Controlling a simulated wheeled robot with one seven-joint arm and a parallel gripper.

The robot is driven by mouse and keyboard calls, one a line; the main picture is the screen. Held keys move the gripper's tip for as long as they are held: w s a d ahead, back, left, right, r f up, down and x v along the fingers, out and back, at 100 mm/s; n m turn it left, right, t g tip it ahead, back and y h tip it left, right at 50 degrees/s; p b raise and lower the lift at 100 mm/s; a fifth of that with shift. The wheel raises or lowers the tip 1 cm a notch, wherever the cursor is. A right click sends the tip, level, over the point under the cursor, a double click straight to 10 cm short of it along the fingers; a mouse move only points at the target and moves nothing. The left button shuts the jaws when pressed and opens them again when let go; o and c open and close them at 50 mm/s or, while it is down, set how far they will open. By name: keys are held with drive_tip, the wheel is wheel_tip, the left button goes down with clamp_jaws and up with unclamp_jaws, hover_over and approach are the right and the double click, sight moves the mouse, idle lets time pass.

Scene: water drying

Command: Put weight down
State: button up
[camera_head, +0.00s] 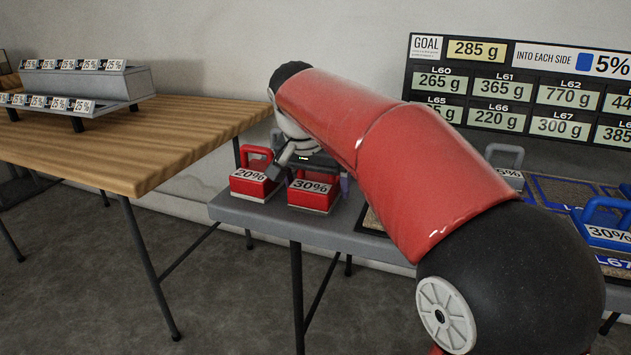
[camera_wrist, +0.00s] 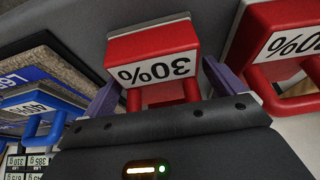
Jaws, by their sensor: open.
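A red weight labelled 30% (camera_head: 312,197) stands on the grey table (camera_head: 262,222), right of a red weight labelled 20% (camera_head: 250,187). In the wrist view the 30% weight (camera_wrist: 150,45) sits upside down in the picture between the two purple fingers of my gripper (camera_wrist: 160,80). The fingers are apart, one on each side of it; I cannot tell whether they touch it. Part of its handle is hidden by the gripper body. In the head view my gripper (camera_head: 318,168) is just above and behind the 30% weight, mostly hidden by my red arm.
Another red weight (camera_wrist: 285,40) is close beside my gripper in the wrist view. A blue weight labelled 30% (camera_head: 607,232) and a grey weight (camera_head: 508,179) are on the right. A wooden table (camera_head: 170,135) stands on the left. A goal board (camera_head: 480,75) is behind.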

drive_tip(key=p+v, duration=0.2)
drive_tip(key=v, duration=1)
drive_tip(key=s+d+f+n+y, duration=0.1)
drive_tip(key=s+d+f, duration=0.2)
drive_tip(key=s+d, duration=0.15)
drive_tip(key=s+d+f+n, duration=0.1)
drive_tip(key=s+d+f, duration=0.1)
drive_tip(key=s+d, duration=0.3)
drive_tip(key=s+d+f+n, duration=0.1)
drive_tip(key=s+d+f, duration=0.3)
drive_tip(key=s+f, duration=0.2)
drive_tip(key=s+d+f+n+t, duration=0.1)
drive_tip(key=s+d+f, duration=0.2)
drive_tip(key=s+f, duration=0.3)
wheel_tip(320, 180, down, 4)
drive_tip(key=shift+s+d+r+y, duration=0.25)
drive_tip(key=shift+s+d+y, duration=0.05)
drive_tip(key=shift+s+d, duration=0.05)
